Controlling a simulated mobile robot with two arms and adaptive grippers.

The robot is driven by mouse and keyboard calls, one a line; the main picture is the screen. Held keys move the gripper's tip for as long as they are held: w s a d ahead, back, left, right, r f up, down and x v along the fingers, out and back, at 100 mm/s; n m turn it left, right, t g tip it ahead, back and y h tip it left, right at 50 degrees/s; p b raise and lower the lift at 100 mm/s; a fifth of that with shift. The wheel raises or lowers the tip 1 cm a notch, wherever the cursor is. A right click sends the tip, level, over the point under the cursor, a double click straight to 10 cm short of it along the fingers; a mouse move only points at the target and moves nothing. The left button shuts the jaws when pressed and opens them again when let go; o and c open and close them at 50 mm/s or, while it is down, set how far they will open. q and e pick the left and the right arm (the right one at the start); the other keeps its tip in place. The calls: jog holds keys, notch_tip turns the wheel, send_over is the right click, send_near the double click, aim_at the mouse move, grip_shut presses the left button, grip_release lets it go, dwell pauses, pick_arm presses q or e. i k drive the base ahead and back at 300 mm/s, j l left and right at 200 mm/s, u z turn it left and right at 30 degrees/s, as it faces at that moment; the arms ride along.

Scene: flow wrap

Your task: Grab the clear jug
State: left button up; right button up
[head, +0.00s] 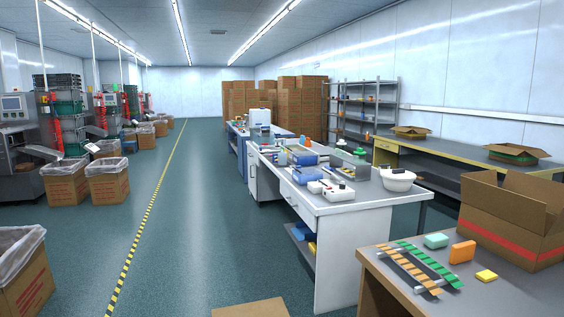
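I cannot make out a clear jug in the head view. The white workbench (345,198) in the middle holds several small items, some too small to tell apart. A white bowl (397,180) sits near its right end, and a white device (337,193) lies on its near part. Neither of my grippers is in view.
A desk (500,298) at the near right bears an open cardboard box (512,222), orange and green strips (420,268) and small blocks. Lined cartons (107,184) and machines stand at left. Green floor (205,220) is open between. Shelves (362,105) stand behind.

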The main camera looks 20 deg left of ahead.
aim_at(282, 156)
jog(key=i+j+u, duration=0.15)
jog(key=j, duration=0.15)
jog(key=j+u, duration=0.15)
jog(key=j, duration=0.2)
jog(key=i+j+u, duration=0.45)
jog(key=j+u, duration=0.25)
jog(key=i+j+u, duration=0.8)
jog(key=u, duration=0.15)
jog(key=i+z, duration=0.15)
jog(key=i, duration=0.35)
jog(key=i+j+z, duration=0.15)
jog(key=i, duration=0.35)
jog(key=i+j+z, duration=0.2)
jog(key=i, duration=0.3)
jog(key=i+z, duration=0.2)
jog(key=i, duration=0.4)
jog(key=i+z, duration=0.2)
jog(key=i, duration=0.45)
jog(key=i+j+z, duration=0.2)
jog(key=i, duration=0.4)
jog(key=i+l+z, duration=0.2)
jog(key=i+z, duration=0.25)
jog(key=i+l+z, duration=0.1)
jog(key=z, duration=0.35)
jog(key=i+j+z, duration=0.15)
jog(key=i+z, duration=0.3)
jog(key=i+j+z, duration=0.15)
jog(key=i+z, duration=0.3)
jog(key=k, duration=0.1)
